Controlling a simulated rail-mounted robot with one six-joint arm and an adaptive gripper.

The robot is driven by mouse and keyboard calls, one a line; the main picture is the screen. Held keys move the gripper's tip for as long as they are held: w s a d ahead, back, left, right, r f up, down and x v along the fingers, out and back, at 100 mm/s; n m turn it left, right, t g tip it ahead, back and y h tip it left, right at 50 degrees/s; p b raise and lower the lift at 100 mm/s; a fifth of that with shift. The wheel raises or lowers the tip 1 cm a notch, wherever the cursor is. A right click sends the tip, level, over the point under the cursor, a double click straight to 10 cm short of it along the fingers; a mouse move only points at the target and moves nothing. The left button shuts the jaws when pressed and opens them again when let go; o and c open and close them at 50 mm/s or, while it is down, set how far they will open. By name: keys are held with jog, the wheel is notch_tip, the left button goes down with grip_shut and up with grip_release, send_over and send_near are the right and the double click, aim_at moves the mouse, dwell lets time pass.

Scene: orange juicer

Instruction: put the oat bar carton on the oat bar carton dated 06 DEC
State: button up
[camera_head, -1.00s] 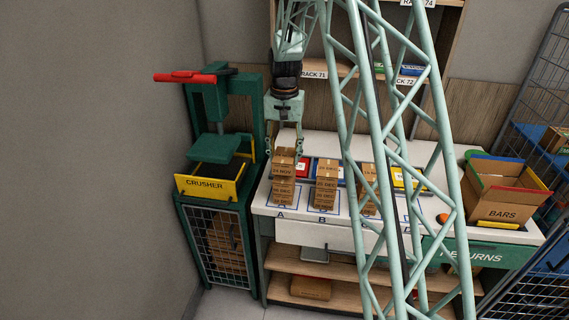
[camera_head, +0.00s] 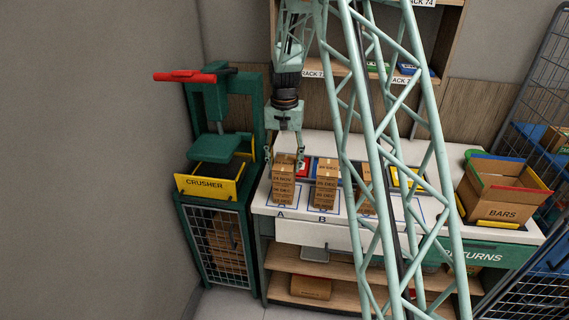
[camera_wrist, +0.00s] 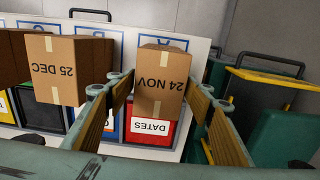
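A brown carton stack (camera_head: 283,185) stands on the square marked A. Its top carton, marked 24 NOV, shows in the wrist view (camera_wrist: 160,80). My gripper (camera_head: 284,158) is over this stack with its fingers apart, one on each side of the top carton. In the wrist view the gripper (camera_wrist: 157,88) shows a gap at the carton's left side; contact on the right is unclear. A second stack (camera_head: 326,186) stands at B, with 25 DEC readable on a carton in the wrist view (camera_wrist: 68,72). A third stack (camera_head: 366,190) is partly hidden by my arm. I cannot make out 06 DEC.
Coloured bins stand behind the stacks, including a red DATES bin (camera_wrist: 150,133). The green crusher (camera_head: 212,182) is close on the left. An open BARS box (camera_head: 500,205) is at the right of the white bench (camera_head: 305,222).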

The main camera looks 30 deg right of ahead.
aim_at(284, 162)
jog(key=shift+o, duration=1.1)
jog(key=shift+r, duration=0.15)
notch_tip(284, 162, up, 12)
jog(key=shift+r, duration=0.1)
dwell(0.5)
